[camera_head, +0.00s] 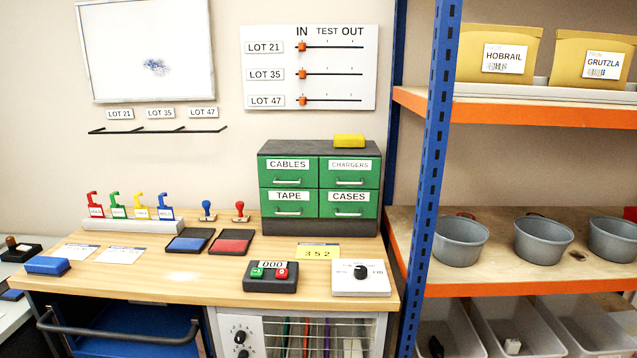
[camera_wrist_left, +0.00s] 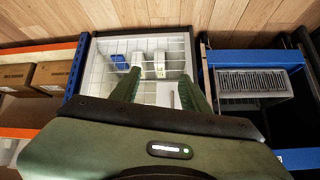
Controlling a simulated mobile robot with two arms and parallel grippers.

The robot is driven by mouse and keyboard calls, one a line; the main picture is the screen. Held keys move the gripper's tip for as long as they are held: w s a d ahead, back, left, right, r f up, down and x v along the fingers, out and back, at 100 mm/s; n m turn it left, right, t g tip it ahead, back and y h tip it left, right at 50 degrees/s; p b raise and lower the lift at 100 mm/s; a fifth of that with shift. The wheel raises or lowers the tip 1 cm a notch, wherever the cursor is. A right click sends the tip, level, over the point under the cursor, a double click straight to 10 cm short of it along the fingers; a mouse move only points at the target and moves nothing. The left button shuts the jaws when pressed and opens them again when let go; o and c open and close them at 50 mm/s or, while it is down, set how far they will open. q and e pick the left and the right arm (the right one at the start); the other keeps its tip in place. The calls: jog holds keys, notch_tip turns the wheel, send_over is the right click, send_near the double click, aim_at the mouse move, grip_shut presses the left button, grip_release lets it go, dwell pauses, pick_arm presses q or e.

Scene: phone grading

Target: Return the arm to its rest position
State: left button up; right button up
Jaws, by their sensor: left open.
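My left gripper (camera_wrist_left: 162,85) shows in the left wrist view, with its two dark green fingers spread apart and nothing between them. Beyond the fingers is a white-framed compartment (camera_wrist_left: 103,68) with a wire grid, holding a blue item (camera_wrist_left: 120,61) and white items. I cannot tell how far the fingertips are from the grid. Neither gripper shows in the head view. My right gripper is in no view.
In the head view, the wooden workbench (camera_head: 140,284) bears a green drawer cabinet (camera_head: 318,187), stamp pads and a counter box (camera_head: 270,277). A blue shelf post (camera_head: 432,170) stands right of it, with grey bowls (camera_head: 457,241) on the shelf. Wood flooring (camera_wrist_left: 150,12) shows in the wrist view.

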pick_arm(q)
jog(key=s+a+f+g, duration=0.1)
jog(key=s+f, duration=0.3)
jog(key=s, duration=0.6)
jog(key=s+a+f+g, duration=0.2)
jog(key=s+f+g, duration=0.2)
jog(key=s, duration=0.6)
jog(key=s+a+f+g+y, duration=0.1)
jog(key=s+f, duration=0.3)
jog(key=s, duration=0.6)
jog(key=shift+s+a+n+g, duration=0.2)
jog(key=shift+n+g, duration=0.2)
jog(key=shift+g, duration=0.4)
jog(key=shift+w, duration=0.1)
